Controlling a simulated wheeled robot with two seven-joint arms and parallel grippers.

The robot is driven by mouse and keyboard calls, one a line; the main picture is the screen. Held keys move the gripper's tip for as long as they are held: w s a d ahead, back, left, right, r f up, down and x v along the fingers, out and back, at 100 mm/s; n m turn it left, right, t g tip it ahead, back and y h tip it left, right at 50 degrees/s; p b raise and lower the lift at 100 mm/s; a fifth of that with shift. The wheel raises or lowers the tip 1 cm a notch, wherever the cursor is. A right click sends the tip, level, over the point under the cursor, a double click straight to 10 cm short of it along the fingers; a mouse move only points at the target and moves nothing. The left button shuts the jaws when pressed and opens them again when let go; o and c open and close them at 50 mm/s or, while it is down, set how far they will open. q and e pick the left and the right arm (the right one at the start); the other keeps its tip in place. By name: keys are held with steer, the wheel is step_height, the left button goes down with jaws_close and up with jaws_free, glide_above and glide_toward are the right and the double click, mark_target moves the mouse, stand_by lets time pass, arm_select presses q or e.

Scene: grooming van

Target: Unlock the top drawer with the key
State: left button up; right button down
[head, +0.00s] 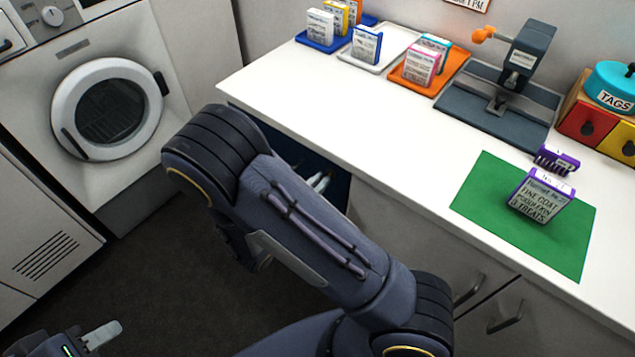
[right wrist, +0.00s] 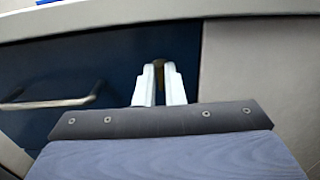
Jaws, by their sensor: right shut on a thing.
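My right arm crosses the middle of the head view, and its gripper (head: 320,183) shows partly past the arm, at the dark blue drawer front (head: 335,190) below the counter. In the right wrist view the two pale fingers (right wrist: 160,84) are shut on a small brownish piece, seemingly the key (right wrist: 159,71). Its tip is against or very near the blue drawer front (right wrist: 108,70), close to its right edge. The lock itself is hidden, so I cannot tell whether the key is in it. My left gripper (head: 101,336) is low at the left, partly cut off.
A bar handle (right wrist: 60,103) sticks out of the blue front, left of the fingers. The white counter (head: 400,150) overhangs above. On it are a green mat (head: 480,205) with a purple-trimmed box (head: 541,197), trays and a clamp-like device (head: 520,60). A washer (head: 108,110) stands left.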

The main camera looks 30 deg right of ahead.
steer(key=n+p, duration=0.3)
steer(key=shift+w+r, duration=0.15)
steer(key=n+p, duration=0.1)
steer(key=n, duration=0.1)
steer(key=n+p, duration=0.1)
steer(key=n, duration=0.1)
steer(key=shift+w+a+n+p, duration=0.15)
steer(key=shift+w+n+p, duration=0.05)
steer(key=shift+n+p, duration=0.2)
steer(key=n+p, duration=0.1)
steer(key=n, duration=0.1)
steer(key=n+p, duration=0.1)
steer(key=n, duration=0.2)
steer(key=shift+w+f+n, duration=0.15)
steer(key=shift+f+n, duration=0.15)
steer(key=shift+f, duration=0.1)
steer(key=n, duration=0.3)
steer(key=n+p, duration=0.1)
steer(key=shift+a+f+n, duration=0.1)
steer(key=shift+f+n, duration=0.2)
steer(key=c, duration=1.5)
jaws_free()
